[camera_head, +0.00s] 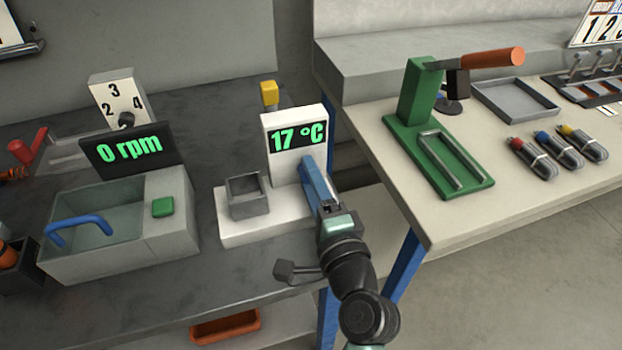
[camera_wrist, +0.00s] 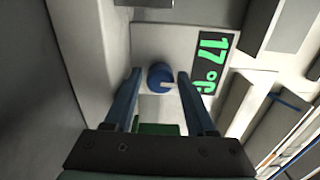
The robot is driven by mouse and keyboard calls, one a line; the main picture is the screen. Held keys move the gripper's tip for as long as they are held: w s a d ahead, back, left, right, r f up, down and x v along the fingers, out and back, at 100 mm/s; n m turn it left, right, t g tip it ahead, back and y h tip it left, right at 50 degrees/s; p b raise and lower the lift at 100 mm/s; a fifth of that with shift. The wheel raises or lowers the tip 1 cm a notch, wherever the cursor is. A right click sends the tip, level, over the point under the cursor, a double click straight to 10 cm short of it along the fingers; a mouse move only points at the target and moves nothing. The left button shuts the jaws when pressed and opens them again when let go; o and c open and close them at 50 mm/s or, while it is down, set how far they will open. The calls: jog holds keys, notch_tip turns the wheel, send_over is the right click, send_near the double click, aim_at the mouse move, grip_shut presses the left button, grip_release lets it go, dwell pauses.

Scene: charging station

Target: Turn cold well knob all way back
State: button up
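The cold well (camera_head: 245,230) is a white unit with a grey block well and a green display reading 17 °C; the display panel also shows in the wrist view (camera_wrist: 205,60). Its round blue knob (camera_wrist: 158,74) has a white pointer mark, which faces right and slightly down in the wrist view. My gripper (camera_head: 312,172) is at the right side of the unit in the head view and hides the knob there. In the wrist view my gripper (camera_wrist: 159,77) is open, its blue fingertips on either side of the knob with small visible gaps. I cannot tell how deep they reach.
A grey bath (camera_head: 160,245) with a display reading 0 rpm stands to the left. A yellow block (camera_head: 269,92) sits behind the unit. To the right is a light table (camera_head: 460,225) bearing a green press (camera_head: 415,100). Grey bench surface lies between bath and unit.

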jog(key=shift+o, duration=0.9)
